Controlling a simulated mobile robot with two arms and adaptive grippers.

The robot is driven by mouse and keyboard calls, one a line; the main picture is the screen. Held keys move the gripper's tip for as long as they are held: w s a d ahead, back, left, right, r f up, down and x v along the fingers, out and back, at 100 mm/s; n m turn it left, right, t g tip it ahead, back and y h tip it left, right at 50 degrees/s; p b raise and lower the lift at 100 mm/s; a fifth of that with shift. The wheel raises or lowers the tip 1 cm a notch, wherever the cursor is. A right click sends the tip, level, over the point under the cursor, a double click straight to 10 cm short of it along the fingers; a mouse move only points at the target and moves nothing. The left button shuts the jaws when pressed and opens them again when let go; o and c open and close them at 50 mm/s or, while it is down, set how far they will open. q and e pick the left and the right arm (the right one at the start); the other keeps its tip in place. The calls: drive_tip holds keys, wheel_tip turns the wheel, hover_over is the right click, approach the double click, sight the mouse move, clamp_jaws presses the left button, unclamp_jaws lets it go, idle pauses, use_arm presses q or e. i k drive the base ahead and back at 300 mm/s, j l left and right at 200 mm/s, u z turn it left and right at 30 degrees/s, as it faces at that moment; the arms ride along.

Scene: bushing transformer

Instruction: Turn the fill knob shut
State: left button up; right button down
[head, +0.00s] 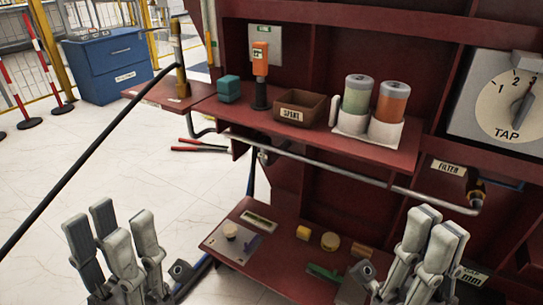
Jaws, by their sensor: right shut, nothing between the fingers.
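No knob in the head view carries a label that I can read as "fill". A pale round knob (231,230) stands on a grey plate at the left of the lower red shelf. A dark fitting with a brass-coloured part (476,188) sits at the right end of the grey pipe, near a label that seems to read FILTER (448,167). My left gripper (120,222) is open and empty at the lower left, apart from the shelf. My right gripper (432,228) is shut and empty at the lower right, in front of the lower shelf and below the fitting.
The upper shelf (345,153) holds a teal block, an orange device, a brown SPARE box (300,107) and two capped jars. The grey pipe (330,170) runs below it. A TAP dial (505,100) is at right. A black cable (85,158) crosses at left over open floor.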

sight(266, 139)
drive_tip(key=i+u, duration=0.3)
drive_tip(key=u, duration=0.2)
drive_tip(key=i+l+u, duration=0.25)
drive_tip(key=u, duration=0.2)
drive_tip(key=i+l+u, duration=0.25)
drive_tip(key=u, duration=0.25)
